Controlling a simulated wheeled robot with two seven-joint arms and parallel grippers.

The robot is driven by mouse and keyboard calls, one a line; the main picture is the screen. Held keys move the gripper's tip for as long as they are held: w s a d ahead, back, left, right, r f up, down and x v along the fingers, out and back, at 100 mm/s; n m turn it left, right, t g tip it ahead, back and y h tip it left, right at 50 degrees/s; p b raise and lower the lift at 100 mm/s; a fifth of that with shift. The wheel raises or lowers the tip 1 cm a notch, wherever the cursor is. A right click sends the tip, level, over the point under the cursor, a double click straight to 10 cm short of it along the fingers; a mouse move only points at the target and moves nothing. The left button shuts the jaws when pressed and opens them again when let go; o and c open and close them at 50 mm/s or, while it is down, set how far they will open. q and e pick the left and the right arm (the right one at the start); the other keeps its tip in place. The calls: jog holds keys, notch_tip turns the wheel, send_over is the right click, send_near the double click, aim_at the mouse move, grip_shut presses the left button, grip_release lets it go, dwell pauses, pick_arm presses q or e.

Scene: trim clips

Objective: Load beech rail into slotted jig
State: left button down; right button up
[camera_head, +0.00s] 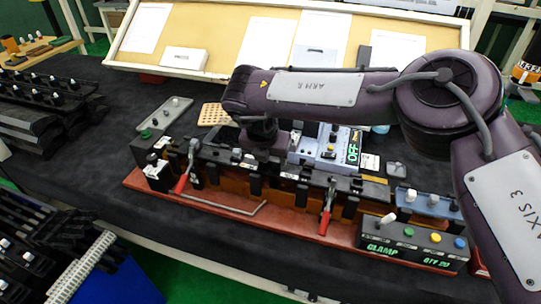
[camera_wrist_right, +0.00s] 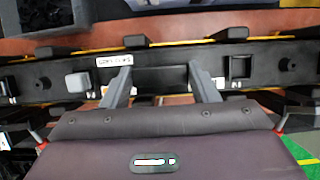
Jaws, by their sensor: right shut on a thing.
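The jig has a long red-brown base (camera_head: 210,200) with black upright posts and red-handled toggle clamps (camera_head: 326,208). A long black rail (camera_head: 225,157) with small fittings lies along its top; it also crosses the right wrist view (camera_wrist_right: 30,81). Orange-brown wood shows below the black rail, but I cannot tell whether this is the beech rail. My right gripper (camera_wrist_right: 160,88) is over the middle of the rail, its two grey fingers shut on it. In the head view my right wrist hides the grip. My left gripper is not in view.
A control box (camera_head: 410,240) with coloured buttons stands at the jig's right end. A grey-blue unit with a green display (camera_head: 353,148) stands behind. Racks of black parts (camera_head: 40,95) stand at the left. Dark table (camera_head: 100,150) is clear left of the jig.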

jog(key=shift+w+a, duration=0.15)
jog(key=shift+a, duration=0.4)
jog(key=shift+w+a, duration=0.15)
jog(key=shift+a, duration=0.35)
dwell(0.4)
jog(key=o, duration=1)
jog(key=shift+o, duration=1.4)
jog(key=shift+a, duration=0.15)
jog(key=shift+b, duration=0.3)
jog(key=shift+s+r, duration=0.15)
jog(key=shift+r, duration=0.2)
jog(key=b+v, duration=0.2)
jog(key=v, duration=0.5)
